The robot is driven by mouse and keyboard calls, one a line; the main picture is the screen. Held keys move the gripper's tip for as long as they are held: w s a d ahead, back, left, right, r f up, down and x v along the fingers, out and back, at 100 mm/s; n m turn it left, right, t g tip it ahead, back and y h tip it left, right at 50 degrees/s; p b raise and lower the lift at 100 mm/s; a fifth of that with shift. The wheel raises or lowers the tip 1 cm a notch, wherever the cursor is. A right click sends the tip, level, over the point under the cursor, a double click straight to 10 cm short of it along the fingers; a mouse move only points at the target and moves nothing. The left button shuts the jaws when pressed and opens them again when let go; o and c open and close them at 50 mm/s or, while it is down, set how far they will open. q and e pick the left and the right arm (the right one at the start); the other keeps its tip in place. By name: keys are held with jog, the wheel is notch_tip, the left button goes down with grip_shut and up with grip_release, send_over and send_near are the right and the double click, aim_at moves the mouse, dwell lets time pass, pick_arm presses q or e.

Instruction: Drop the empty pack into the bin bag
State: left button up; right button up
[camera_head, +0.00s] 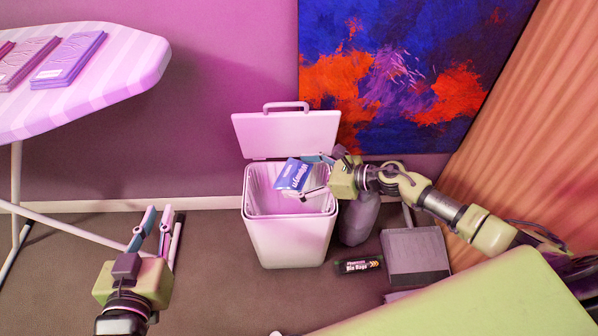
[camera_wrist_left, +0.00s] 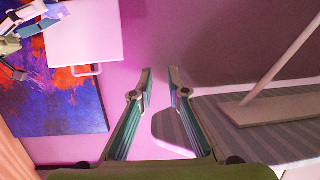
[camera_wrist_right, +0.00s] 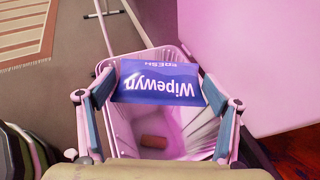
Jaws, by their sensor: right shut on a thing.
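The blue and white Wipewyn pack (camera_head: 292,174) is held over the open mouth of the white bin (camera_head: 288,240). My right gripper (camera_head: 308,178) is shut on it; the right wrist view shows the flat pack (camera_wrist_right: 158,83) spanning between the two fingertips. A pale bin bag (camera_head: 262,190) appears to line the bin, and its lid (camera_head: 288,134) stands open at the back. A small reddish-brown item (camera_wrist_right: 153,142) lies at the bottom inside. My left gripper (camera_head: 158,213) is open and empty, left of the bin and apart from it.
A black bin bags roll (camera_head: 358,265) lies on the floor right of the bin, near a grey rounded object (camera_head: 359,218) and a grey box-like item (camera_head: 415,254). An ironing board (camera_head: 125,70) with folded cloths stands left. A green surface (camera_head: 490,300) fills the lower right.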

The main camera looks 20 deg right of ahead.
notch_tip(320, 180, down, 3)
jog(key=shift+r+b, duration=0.2)
jog(key=shift+b, duration=0.8)
pick_arm(q)
jog(key=s+r+t+h+b, duration=0.1)
jog(key=s+r+t+h, duration=0.1)
jog(key=r+t, duration=0.3)
jog(key=s+d+r+t+h+b, duration=0.1)
jog(key=r+t, duration=0.4)
jog(key=r, duration=0.9)
jog(key=shift+s+d+r+t+h, duration=0.15)
jog(key=shift+s+r+t+h, duration=0.25)
jog(key=shift+s, duration=0.5)
pick_arm(e)
jog(key=shift+f, duration=1.25)
jog(key=o, duration=0.6)
jog(key=shift+o, duration=0.9)
jog(key=shift+s+d+r, duration=0.1)
jog(key=shift+s+d, duration=0.1)
jog(key=shift+d, duration=0.05)
pick_arm(q)
jog(key=shift+f, duration=0.1)
pick_arm(e)
jog(key=v, duration=1.1)
jog(key=shift+r, duration=0.2)
